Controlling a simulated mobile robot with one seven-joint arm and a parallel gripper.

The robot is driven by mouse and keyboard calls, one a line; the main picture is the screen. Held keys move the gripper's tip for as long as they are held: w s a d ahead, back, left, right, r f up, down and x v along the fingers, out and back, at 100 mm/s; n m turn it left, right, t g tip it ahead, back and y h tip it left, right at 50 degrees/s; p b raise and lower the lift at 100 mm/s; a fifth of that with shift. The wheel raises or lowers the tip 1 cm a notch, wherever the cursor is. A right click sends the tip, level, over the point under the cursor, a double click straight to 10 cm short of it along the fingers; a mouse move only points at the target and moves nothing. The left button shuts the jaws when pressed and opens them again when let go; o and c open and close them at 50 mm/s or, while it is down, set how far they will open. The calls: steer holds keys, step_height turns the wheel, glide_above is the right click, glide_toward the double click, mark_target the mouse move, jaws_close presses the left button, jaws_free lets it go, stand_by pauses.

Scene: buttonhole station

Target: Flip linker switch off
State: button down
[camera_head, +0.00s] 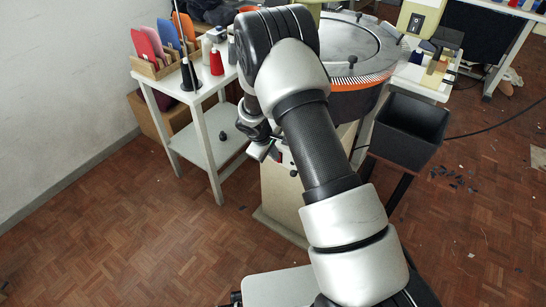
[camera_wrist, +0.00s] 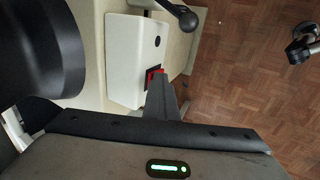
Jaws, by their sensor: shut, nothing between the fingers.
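The linker (camera_head: 352,42) is a round grey dial machine with an orange band, partly hidden behind my arm in the head view. Its white switch box (camera_wrist: 136,55) is in the wrist view. A switch (camera_wrist: 152,73) with a dark surround and red parts shows on the box's edge. My gripper (camera_wrist: 158,80) is shut and empty, with its dark fingers right at the switch; they cover part of it. I cannot tell whether they touch it or which way the switch is set. My gripper (camera_head: 270,153) is partly visible beside the linker's stand in the head view.
A white side table (camera_head: 205,120) with yarn cones and a wooden rack stands at left. A black bin (camera_head: 410,130) stands right of my arm. A dark knobbed lever (camera_wrist: 178,15) rises near the switch box. The parquet floor (camera_head: 110,235) at front left is clear.

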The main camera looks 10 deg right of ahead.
steer(key=shift+w+d+r, duration=0.1)
steer(key=shift+r, duration=0.1)
steer(key=shift+r+p, duration=0.45)
steer(key=shift+r, duration=0.2)
